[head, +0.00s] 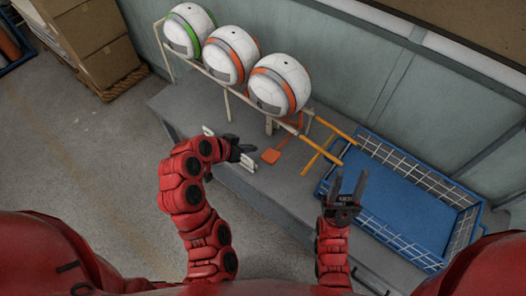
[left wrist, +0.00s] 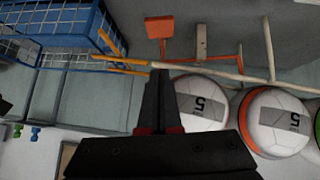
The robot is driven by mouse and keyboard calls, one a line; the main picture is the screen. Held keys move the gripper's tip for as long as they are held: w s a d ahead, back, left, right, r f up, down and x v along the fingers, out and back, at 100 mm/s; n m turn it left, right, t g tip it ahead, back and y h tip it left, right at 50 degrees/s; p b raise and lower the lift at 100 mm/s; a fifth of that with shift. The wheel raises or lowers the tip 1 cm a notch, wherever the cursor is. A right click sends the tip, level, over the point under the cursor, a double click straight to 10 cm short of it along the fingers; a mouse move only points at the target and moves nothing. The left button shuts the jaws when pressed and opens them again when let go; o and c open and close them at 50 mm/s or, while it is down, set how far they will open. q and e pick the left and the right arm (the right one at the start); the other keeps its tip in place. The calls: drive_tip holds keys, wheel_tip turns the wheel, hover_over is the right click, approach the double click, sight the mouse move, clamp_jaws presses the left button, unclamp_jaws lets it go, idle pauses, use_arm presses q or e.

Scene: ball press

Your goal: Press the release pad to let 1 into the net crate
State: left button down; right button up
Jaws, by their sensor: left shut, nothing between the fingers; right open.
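Three white balls sit in a row on a sloping rail: one with green trim (head: 188,30) at the upper end, then one with orange trim (head: 230,55), then another with orange trim (head: 279,84) at the lower end. The orange release pad (head: 270,156) is below the rail and also shows in the left wrist view (left wrist: 159,27). My left gripper (head: 252,149) is shut and empty, just left of the pad and apart from it in the picture. The blue net crate (head: 396,198) stands at the right, no ball visible inside. My right gripper (head: 349,183) is open and empty in front of the crate's left end.
Yellow rails (head: 326,158) run from the rail's lower end towards the crate. A grey bench (head: 187,103) carries the setup against a panelled wall. Cardboard boxes (head: 85,35) stand on a pallet at upper left.

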use_arm(q)
hover_over(273, 154)
drive_tip(key=s+a, duration=0.2)
drive_tip(key=a, duration=0.1)
drive_tip(key=f, duration=0.7)
drive_tip(key=shift+w+d+p, duration=0.15)
drive_tip(key=shift+d+p, duration=0.05)
drive_tip(key=shift+p, duration=0.15)
drive_tip(key=shift+d+f, duration=0.2)
drive_tip(key=shift+f, duration=1.05)
drive_tip(key=shift+f+b, duration=0.3)
drive_tip(key=shift+f, duration=0.35)
drive_tip(key=shift+s+d+f, duration=0.1)
drive_tip(key=shift+s, duration=0.1)
